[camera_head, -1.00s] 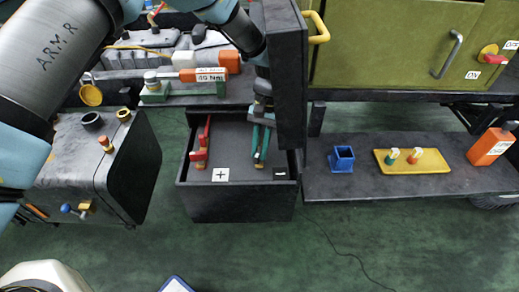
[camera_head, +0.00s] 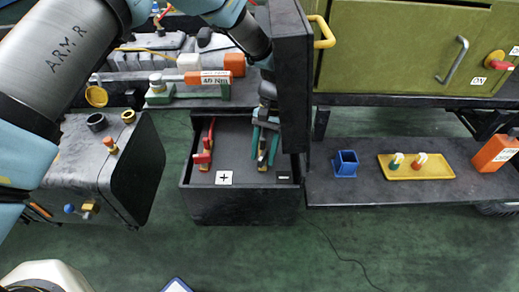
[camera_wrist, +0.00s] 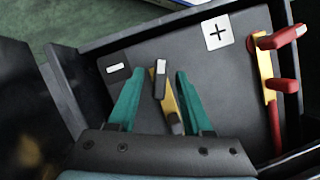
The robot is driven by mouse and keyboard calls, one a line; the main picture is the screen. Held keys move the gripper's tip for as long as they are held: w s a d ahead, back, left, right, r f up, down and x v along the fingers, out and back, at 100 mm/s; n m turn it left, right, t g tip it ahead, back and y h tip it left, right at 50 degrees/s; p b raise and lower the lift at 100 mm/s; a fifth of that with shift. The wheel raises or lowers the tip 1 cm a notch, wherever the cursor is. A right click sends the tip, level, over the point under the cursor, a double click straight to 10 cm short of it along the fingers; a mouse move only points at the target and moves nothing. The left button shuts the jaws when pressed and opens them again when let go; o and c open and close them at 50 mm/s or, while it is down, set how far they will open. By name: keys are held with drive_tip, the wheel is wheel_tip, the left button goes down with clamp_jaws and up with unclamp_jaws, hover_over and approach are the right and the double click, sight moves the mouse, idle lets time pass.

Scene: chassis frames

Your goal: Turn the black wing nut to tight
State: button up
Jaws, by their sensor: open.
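The black wing nut (camera_wrist: 161,78) is a dark bar with a light end face, on a brass-coloured piece in the open dark tray (camera_wrist: 95,95), close to the minus label (camera_wrist: 118,69). My gripper (camera_wrist: 156,88) has teal fingers, open, one on each side of the wing nut. Gaps show on both sides, so neither finger visibly touches it. In the head view my gripper (camera_head: 265,150) reaches down into the right half of the tray and partly hides the wing nut.
A red clamp-like part (camera_wrist: 283,85) on brass stands beside the plus label (camera_wrist: 217,32) in the same tray. A tall dark panel (camera_head: 291,85) rises close to my arm's right. A shelf at right holds a blue cup (camera_head: 345,164) and yellow tray (camera_head: 440,172).

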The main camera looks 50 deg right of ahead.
idle(0.3)
